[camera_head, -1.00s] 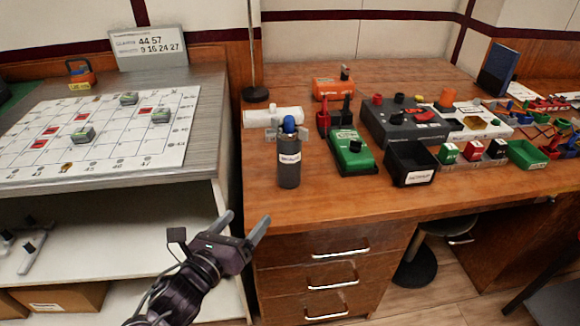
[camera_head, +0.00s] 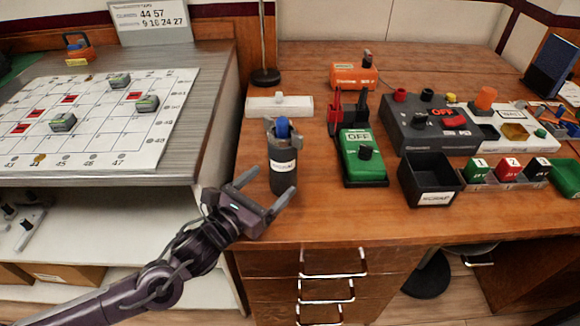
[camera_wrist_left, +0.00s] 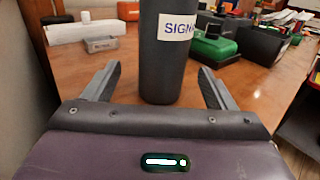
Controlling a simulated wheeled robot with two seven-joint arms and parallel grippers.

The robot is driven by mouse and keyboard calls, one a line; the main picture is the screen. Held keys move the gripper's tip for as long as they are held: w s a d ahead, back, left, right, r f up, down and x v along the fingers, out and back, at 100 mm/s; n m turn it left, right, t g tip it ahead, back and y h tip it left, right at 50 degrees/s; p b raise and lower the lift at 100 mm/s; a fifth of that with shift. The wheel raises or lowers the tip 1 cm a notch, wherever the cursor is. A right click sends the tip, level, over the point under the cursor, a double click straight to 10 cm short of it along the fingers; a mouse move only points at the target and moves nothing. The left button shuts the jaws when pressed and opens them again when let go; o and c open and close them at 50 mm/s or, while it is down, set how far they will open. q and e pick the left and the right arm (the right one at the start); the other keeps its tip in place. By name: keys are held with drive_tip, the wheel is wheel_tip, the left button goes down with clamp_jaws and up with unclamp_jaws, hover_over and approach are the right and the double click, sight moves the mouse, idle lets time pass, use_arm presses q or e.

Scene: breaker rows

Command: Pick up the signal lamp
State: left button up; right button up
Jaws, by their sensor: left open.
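The signal lamp (camera_head: 282,170) is a dark grey cylinder with a white label and a blue top, upright near the front left of the wooden desk. In the left wrist view the lamp's lower body (camera_wrist_left: 163,70) stands ahead, its label partly reading "SIGN", with its top cut off. My left gripper (camera_head: 267,185) is open, just in front of the lamp at the desk's front edge. In the wrist view its two fingers (camera_wrist_left: 160,85) point toward the lamp, one to each side, apart from it. My right gripper is not in view.
A white block (camera_head: 280,105) lies behind the lamp, and a green "OFF" device (camera_head: 362,160) is to its right. A black bin (camera_head: 430,180) stands farther right. A thin pole (camera_head: 264,50) rises behind. The grid-board table (camera_head: 190,140) is at left.

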sight(288, 165)
use_arm(q)
drive_tip(key=shift+x, duration=0.9)
drive_tip(key=x, duration=0.5)
drive_tip(key=shift+d+r, duration=0.15)
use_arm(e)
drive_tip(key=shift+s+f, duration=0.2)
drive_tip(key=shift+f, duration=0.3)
use_arm(q)
drive_tip(key=shift+c, duration=0.5)
drive_tip(key=c, duration=1.2)
drive_tip(key=shift+r, duration=0.15)
drive_tip(key=shift+c, duration=0.9)
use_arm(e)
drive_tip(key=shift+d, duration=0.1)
